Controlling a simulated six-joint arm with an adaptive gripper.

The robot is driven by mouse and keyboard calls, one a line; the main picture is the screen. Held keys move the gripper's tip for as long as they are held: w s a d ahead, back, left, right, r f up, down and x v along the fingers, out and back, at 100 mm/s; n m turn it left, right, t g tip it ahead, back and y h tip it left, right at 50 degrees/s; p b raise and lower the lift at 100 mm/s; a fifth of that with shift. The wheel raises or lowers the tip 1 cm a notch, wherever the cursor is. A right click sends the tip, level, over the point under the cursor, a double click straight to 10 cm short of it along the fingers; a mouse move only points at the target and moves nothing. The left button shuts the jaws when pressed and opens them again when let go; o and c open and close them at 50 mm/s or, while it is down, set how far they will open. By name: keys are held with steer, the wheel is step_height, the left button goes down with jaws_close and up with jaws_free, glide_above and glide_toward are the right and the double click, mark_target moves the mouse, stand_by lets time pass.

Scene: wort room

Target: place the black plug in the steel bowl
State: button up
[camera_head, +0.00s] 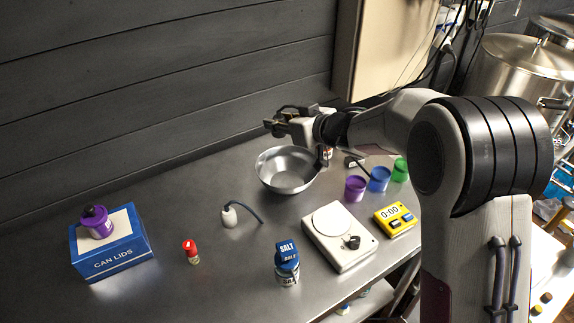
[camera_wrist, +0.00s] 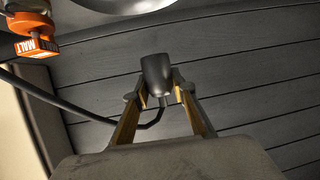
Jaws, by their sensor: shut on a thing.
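The steel bowl (camera_head: 287,172) stands near the back of the steel bench. Part of its rim also shows at the top of the wrist view (camera_wrist: 125,5). My gripper (camera_head: 272,124) is above the bowl's back left side, clear of it. In the wrist view my gripper (camera_wrist: 156,100) is shut on the black plug (camera_wrist: 156,72), with a fingertip on either side. A black cord trails from the plug toward the left of that view. In the head view the plug is small and hard to tell from the dark fingers.
An orange-lidded malt jar (camera_wrist: 32,35) stands near the bowl, mostly hidden behind my arm in the head view. Purple (camera_head: 355,189), blue (camera_head: 378,179) and green cups, a scale (camera_head: 338,252) and a yellow timer (camera_head: 395,219) are right. A grey corded object (camera_head: 229,217) lies left.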

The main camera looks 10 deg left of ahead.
steer(key=s+d+f+n+g+y, duration=0.1)
steer(key=s+d+n+g, duration=0.1)
steer(key=s, duration=0.4)
steer(key=shift+s+d, duration=0.25)
steer(key=shift+d, duration=0.05)
steer(key=shift+f, duration=0.15)
step_height(320, 180, down, 6)
steer(key=shift+y, duration=0.3)
steer(key=shift+f, duration=0.1)
steer(key=shift+f, duration=1.8)
